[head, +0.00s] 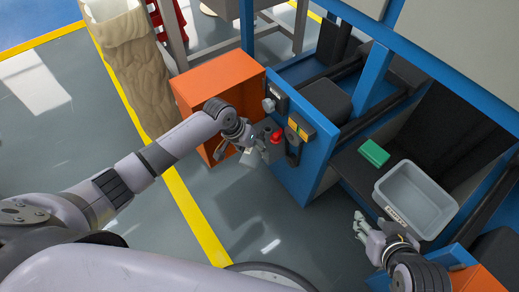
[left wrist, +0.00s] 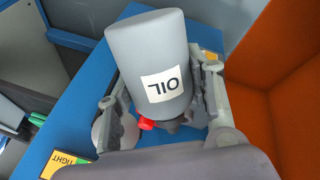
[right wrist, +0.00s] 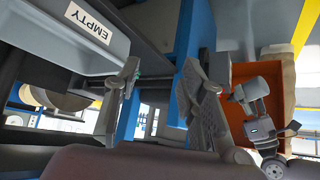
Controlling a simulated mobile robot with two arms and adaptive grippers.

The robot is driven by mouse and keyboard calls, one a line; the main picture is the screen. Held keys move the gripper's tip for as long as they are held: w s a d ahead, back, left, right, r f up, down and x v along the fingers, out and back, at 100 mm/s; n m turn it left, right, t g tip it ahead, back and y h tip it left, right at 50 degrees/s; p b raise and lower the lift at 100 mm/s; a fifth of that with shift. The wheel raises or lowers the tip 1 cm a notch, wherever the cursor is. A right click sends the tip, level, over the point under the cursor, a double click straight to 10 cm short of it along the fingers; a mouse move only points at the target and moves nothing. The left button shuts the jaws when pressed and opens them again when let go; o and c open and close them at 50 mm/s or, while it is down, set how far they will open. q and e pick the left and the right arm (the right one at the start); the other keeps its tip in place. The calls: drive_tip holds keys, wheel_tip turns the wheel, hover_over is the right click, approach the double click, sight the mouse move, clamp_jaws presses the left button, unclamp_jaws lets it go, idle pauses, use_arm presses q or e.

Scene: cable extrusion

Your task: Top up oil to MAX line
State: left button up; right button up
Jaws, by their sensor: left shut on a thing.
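A grey bottle labelled OIL (left wrist: 150,50) is between the fingers of my left gripper (left wrist: 162,92), which is shut on it. The label reads upside down in the left wrist view, and the bottle's narrow end points toward the bottom of that picture. In the head view my left gripper (head: 257,147) is beside the blue machine's end panel (head: 290,172). A red part (head: 277,137) is close to its right; it also shows beside the bottle's narrow end (left wrist: 146,124). No MAX line is readable. My right gripper (head: 372,232) is open and empty; its spread fingers show in the right wrist view (right wrist: 160,85).
An orange cabinet (head: 215,85) stands behind my left gripper. A beige sack (head: 135,75) stands further left. Grey floor is open at left.

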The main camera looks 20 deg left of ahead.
sight(260, 140)
use_arm(q)
drive_tip(key=shift+w+d+b, duration=0.1)
drive_tip(key=shift+w+b, duration=0.5)
drive_tip(key=shift+b, duration=0.15)
drive_tip(key=shift+w+b, duration=0.25)
drive_tip(key=shift+b, duration=0.1)
drive_tip(key=shift+w+d+g+b, duration=0.15)
drive_tip(key=shift+w+g+b, duration=0.15)
drive_tip(key=shift+w+b, duration=0.4)
drive_tip(key=shift+w+r+b, duration=0.1)
drive_tip(key=shift+w+b, duration=0.15)
drive_tip(key=shift+b, duration=0.3)
use_arm(e)
drive_tip(key=w+a+r+t+y, duration=0.2)
drive_tip(key=w+r+t, duration=0.2)
drive_tip(key=r, duration=0.5)
drive_tip(key=w+a+r+t+y, duration=0.2)
drive_tip(key=w+a+r+t, duration=0.1)
drive_tip(key=r+t, duration=0.5)
drive_tip(key=shift+w+r+n+t, duration=0.3)
drive_tip(key=shift+w+r, duration=0.25)
drive_tip(key=shift+r, duration=0.25)
use_arm(q)
drive_tip(key=shift+r, duration=0.1)
use_arm(e)
drive_tip(key=shift+f, duration=0.15)
